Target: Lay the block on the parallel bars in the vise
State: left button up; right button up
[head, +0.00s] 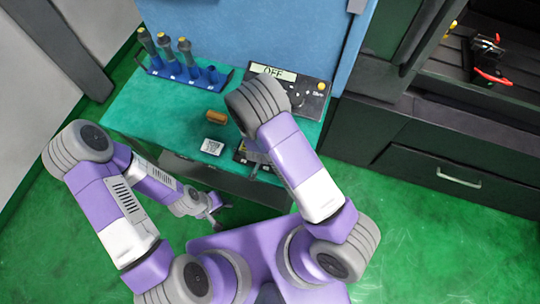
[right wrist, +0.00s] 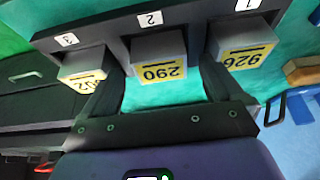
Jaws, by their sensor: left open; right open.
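Several grey blocks with yellow number labels sit in a dark rack (right wrist: 110,38) in the right wrist view: the "290" block (right wrist: 158,71) at slot 2, the "926" block (right wrist: 245,55) at slot 1, and one (right wrist: 84,74) at slot 3. My right gripper (right wrist: 160,78) is open, its dark fingers on either side of the "290" block; I cannot tell whether they touch it. In the head view my right arm hides most of the rack. My left gripper (head: 213,207) is open and empty below the bench. The vise (head: 486,58) with a red handle is at the upper right; its bars cannot be made out.
Dark machine drawers (head: 440,172) stand right. Green floor is free at lower right.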

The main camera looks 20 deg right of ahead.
jog(key=shift+w+d+f, duration=0.15)
jog(key=shift+w+f, duration=0.15)
jog(key=shift+f, duration=0.35)
jog(key=c, duration=1.3)
jog(key=shift+r, duration=0.15)
jog(key=shift+c, duration=0.9)
